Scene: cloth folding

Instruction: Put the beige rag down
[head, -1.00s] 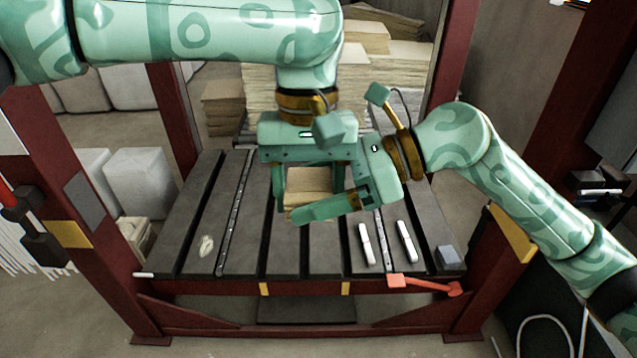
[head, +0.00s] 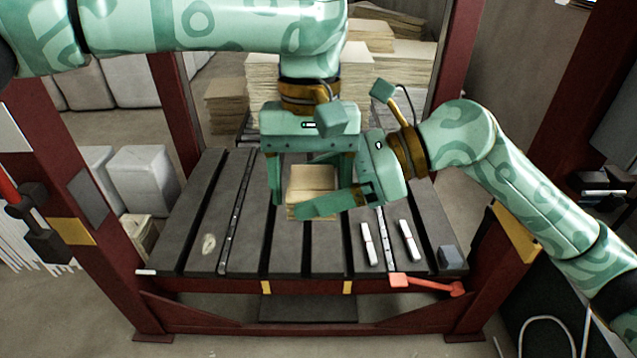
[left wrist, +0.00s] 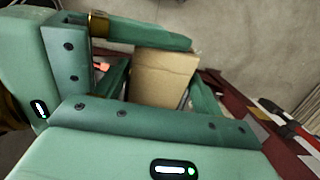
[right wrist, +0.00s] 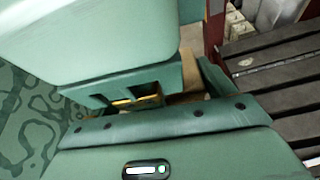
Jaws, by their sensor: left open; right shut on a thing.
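The beige rag (head: 312,178) is a folded, roughly square bundle above the middle of the slatted dark table (head: 190,225). My right gripper (head: 318,188) reaches in from the right and is shut on the rag, with one finger across its near edge. My left gripper (head: 311,186) points down over the rag, open, with a finger on either side. The rag also shows in the left wrist view (left wrist: 160,75) and partly in the right wrist view (right wrist: 191,45). The grippers hide parts of the rag, and I cannot tell whether its underside touches the table.
Two white bars (head: 367,244) (head: 409,240) and a grey block (head: 450,257) lie at the table's right. A pale oval scrap (head: 208,244) lies at left. A red lever (head: 427,283) is on the front edge. Dark red posts (head: 178,115) flank the table.

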